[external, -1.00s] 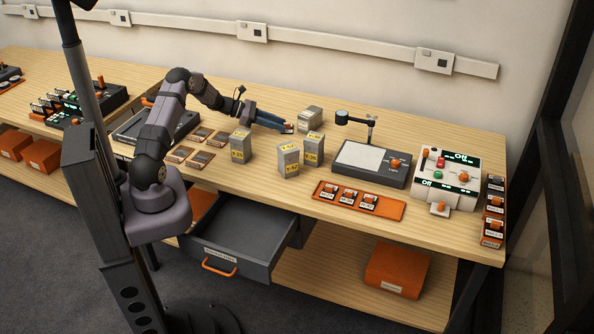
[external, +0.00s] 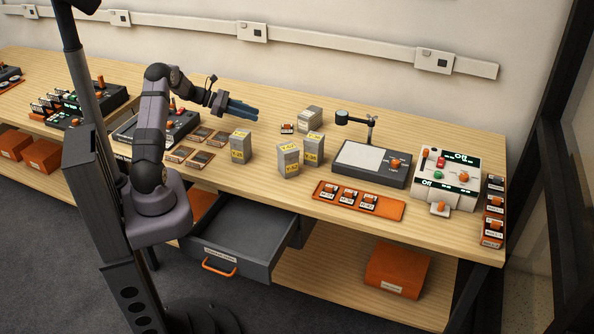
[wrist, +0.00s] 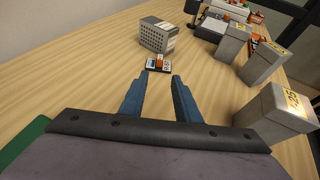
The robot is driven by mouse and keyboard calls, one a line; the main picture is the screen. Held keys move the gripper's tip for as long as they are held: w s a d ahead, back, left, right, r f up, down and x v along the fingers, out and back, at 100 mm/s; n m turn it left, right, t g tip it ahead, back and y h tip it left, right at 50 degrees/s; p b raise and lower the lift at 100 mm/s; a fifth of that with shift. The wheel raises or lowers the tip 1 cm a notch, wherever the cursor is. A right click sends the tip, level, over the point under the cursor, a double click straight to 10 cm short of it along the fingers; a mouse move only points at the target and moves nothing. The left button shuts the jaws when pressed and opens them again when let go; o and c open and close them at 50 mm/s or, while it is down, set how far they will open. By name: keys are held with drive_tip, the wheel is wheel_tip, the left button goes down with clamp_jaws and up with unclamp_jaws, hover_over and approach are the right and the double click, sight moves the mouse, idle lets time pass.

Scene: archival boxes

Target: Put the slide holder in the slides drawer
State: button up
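A small orange, white and black labelled piece (external: 287,128) lies on the table in front of a grey box; it also shows in the wrist view (wrist: 158,64), ahead of my fingertips. I cannot tell for sure whether this piece is the slide holder. My gripper (external: 257,116) is raised above the table, to the left of the piece and apart from it. In the wrist view its two blue fingers (wrist: 158,84) are spread with nothing between them. A grey drawer (external: 235,258) with an orange handle is pulled open under the table; its inside looks empty and its label is too small to read.
Grey boxes with yellow labels (external: 289,158) stand mid-table, near a grey box with holes (wrist: 158,35). An orange tray (external: 392,211) holds three labelled pieces. A lamp stand (external: 372,131) and a control box (external: 447,178) are to the right. Brown flat cards (external: 200,134) lie left.

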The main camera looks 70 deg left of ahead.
drive_tip(key=shift+s+a+r, duration=0.15)
drive_tip(key=shift+s, duration=0.25)
drive_tip(key=o, duration=1.1)
drive_tip(key=g, duration=0.1)
approach(287, 124)
drive_tip(key=x, duration=0.2)
drive_tip(key=shift+w+f+p, duration=0.25)
drive_tip(key=shift+w+p, duration=0.05)
drive_tip(key=shift+p, duration=0.05)
drive_tip(key=shift+p+x, duration=0.7)
drive_tip(key=shift+x, duration=3)
